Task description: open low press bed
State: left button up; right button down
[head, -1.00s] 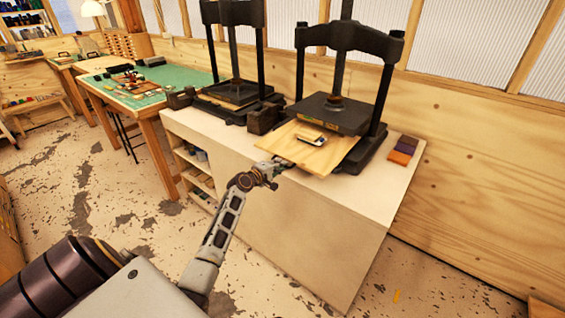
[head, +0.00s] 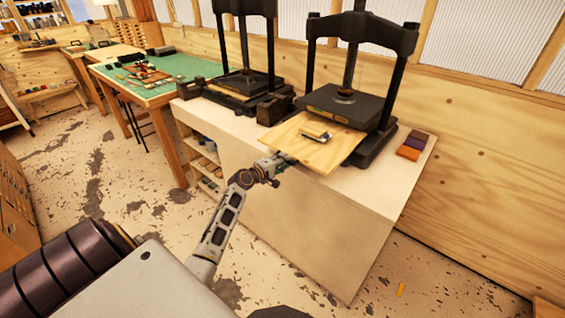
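The right-hand black press (head: 345,105) stands on a pale cabinet. Its bed, a light wooden board (head: 325,157), sticks out toward me from the low gap under the dark platen. A small tan and dark block (head: 315,132) lies on the board. My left gripper (head: 284,161) is at the board's front left edge, at about its height. The fingers are small and partly hidden there, so I cannot tell whether they grip the board. My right gripper is not in view.
A second press (head: 244,85) stands to the left on the same cabinet top (head: 395,188). A green-topped table (head: 190,67) stands at the left. The floor in front is mostly clear.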

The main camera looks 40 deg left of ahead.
pick_arm(q)
jog(key=v, duration=1.2)
dwell(0.9)
jog(key=shift+d, duration=0.1)
dwell(0.5)
